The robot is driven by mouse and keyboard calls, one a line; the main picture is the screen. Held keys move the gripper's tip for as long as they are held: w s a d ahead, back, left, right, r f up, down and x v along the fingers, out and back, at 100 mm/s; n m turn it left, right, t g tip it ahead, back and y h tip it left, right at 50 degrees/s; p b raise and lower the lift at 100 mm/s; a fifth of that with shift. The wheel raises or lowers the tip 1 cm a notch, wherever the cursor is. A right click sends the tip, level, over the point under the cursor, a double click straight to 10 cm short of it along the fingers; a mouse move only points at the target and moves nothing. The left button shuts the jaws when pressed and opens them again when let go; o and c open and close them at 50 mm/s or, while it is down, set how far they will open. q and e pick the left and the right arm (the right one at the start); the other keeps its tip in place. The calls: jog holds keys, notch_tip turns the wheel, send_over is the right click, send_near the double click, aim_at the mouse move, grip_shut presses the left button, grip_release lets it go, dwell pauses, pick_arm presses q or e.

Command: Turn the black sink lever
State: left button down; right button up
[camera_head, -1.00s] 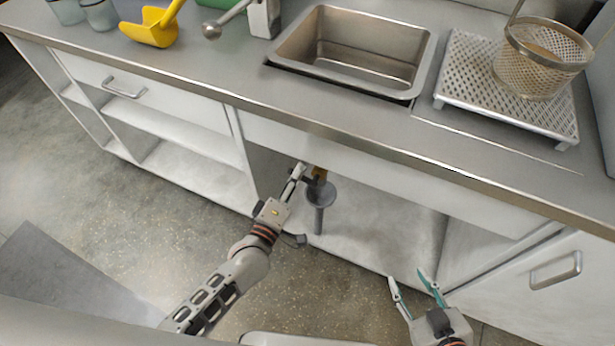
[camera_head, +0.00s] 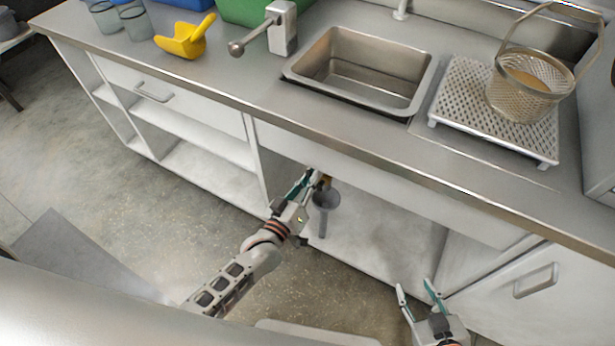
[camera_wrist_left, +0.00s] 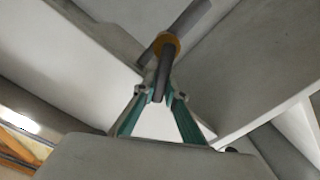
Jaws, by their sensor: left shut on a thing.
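The black sink lever (camera_wrist_left: 163,72) shows in the left wrist view, a dark bar in front of a brass-coloured fitting (camera_wrist_left: 167,42) on the grey drain pipe (camera_wrist_left: 190,16). My left gripper (camera_wrist_left: 160,94) is shut on the lever, its teal-lined fingers on either side. In the head view my left gripper (camera_head: 314,178) reaches under the counter beside the drain pipe (camera_head: 325,208); the lever is mostly hidden there. The steel sink (camera_head: 362,72) is above, set in the counter. My right gripper (camera_head: 415,290) is open and empty, low in front of the cabinet.
The counter edge (camera_head: 400,165) overhangs the open under-sink space. A cabinet wall (camera_head: 258,150) stands left of my left gripper. A wire basket (camera_head: 528,88) on a perforated rack (camera_head: 465,100) and a yellow scoop (camera_head: 183,42) are on the counter.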

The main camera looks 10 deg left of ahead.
pick_arm(q)
jog(key=m, duration=0.1)
jog(key=d+m, duration=0.1)
jog(key=m, duration=0.1)
jog(key=shift+s+d+r+p, duration=0.2)
jog(key=shift+r+p, duration=0.1)
jog(key=shift+p, duration=0.1)
jog(key=shift+s+d+m, duration=0.1)
jog(key=shift+d+m, duration=0.15)
jog(key=shift+m, duration=0.5)
jog(key=shift+s+d+m, duration=0.1)
jog(key=shift+d+m, duration=0.1)
jog(key=shift+m, duration=0.55)
jog(key=c, duration=2)
grip_release()
jog(key=shift+c, duration=0.2)
jog(key=shift+s+f, duration=0.1)
jog(key=shift+s, duration=0.05)
jog(key=v, duration=1.1)
jog(key=shift+s, duration=0.25)
